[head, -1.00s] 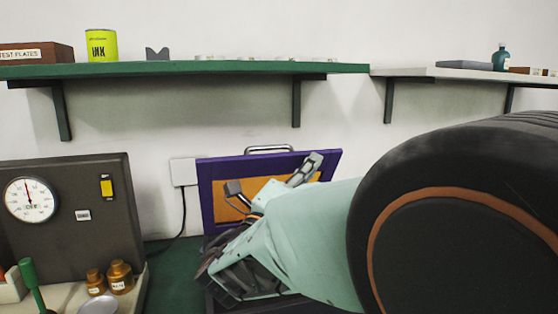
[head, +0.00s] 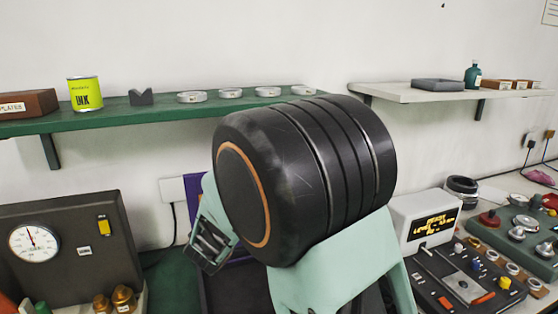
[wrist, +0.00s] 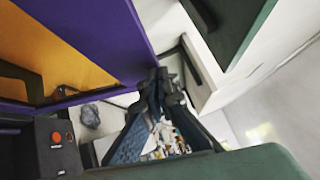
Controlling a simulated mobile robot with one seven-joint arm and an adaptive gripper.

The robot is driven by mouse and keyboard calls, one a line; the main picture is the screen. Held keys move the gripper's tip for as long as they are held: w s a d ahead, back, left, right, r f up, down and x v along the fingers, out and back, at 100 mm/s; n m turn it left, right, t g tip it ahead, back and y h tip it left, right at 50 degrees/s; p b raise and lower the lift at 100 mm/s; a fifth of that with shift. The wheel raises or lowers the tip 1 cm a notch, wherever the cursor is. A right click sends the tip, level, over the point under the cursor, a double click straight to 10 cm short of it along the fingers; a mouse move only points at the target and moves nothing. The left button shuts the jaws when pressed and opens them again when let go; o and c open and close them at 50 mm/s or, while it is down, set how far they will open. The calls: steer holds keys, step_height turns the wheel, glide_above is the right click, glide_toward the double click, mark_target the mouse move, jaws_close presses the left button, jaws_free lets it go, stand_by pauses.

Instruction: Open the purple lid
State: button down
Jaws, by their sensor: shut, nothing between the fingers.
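The purple lid (head: 193,188) stands raised near the wall in the head view, with only a narrow strip showing beside my arm. In the wrist view the purple lid (wrist: 137,38) is large at the left, with an orange inner panel (wrist: 60,45). My gripper (wrist: 155,85) is shut and empty in the wrist view, its tips to the right of the lid's lower edge. I cannot tell whether they touch it. In the head view my arm hides most of the lid and the fingertips.
A green shelf (head: 165,112) with an ink can (head: 85,93) and several rings runs above the lid. A grey gauge panel (head: 75,245) stands at the left. A control box (head: 425,220) and trays of parts fill the right side. A pale shelf (head: 430,95) hangs at the right.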

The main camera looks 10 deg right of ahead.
steer(key=w+p, duration=0.1)
steer(key=w+r+p, duration=0.1)
steer(key=w+n+p, duration=0.1)
steer(key=p, duration=0.1)
steer(key=shift+w+a+r+g+y, duration=0.2)
steer(key=shift+a+r+g+y, duration=0.1)
steer(key=shift+a+g, duration=0.1)
steer(key=shift+w+a+f+p, duration=0.1)
steer(key=shift+w+a+p, duration=0.05)
steer(key=shift+w+p, duration=0.6)
steer(key=shift+w+a+f+p, duration=0.1)
steer(key=shift+w+p, duration=0.3)
steer(key=shift+w, duration=0.5)
steer(key=shift+s, duration=0.1)
